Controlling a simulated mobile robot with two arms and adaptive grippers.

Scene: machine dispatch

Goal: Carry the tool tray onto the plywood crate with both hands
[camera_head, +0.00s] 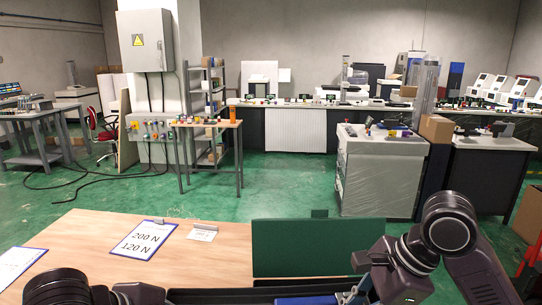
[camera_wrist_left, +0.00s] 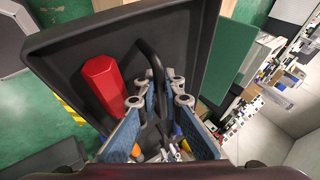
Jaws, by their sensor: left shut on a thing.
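The tool tray (camera_wrist_left: 188,25) is dark grey with raised walls and fills the upper middle of the left wrist view. A red block-like item (camera_wrist_left: 103,85) and a black curved handle show in it. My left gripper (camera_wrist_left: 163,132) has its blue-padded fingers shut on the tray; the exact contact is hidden. In the head view a dark edge of the tray (camera_head: 215,297) shows at the bottom. My right gripper (camera_head: 352,294) is at the bottom beside it, mostly cut off; its fingers cannot be made out. I cannot pick out the plywood crate for certain.
A wooden tabletop (camera_head: 180,245) carries printed sheets, one reading 200 N and 120 N (camera_head: 143,238). A green panel (camera_head: 303,248) stands upright at its right. A tan box (camera_head: 529,215) is at the right edge. Green floor lies open beyond the table, before benches and a wrapped cabinet (camera_head: 380,175).

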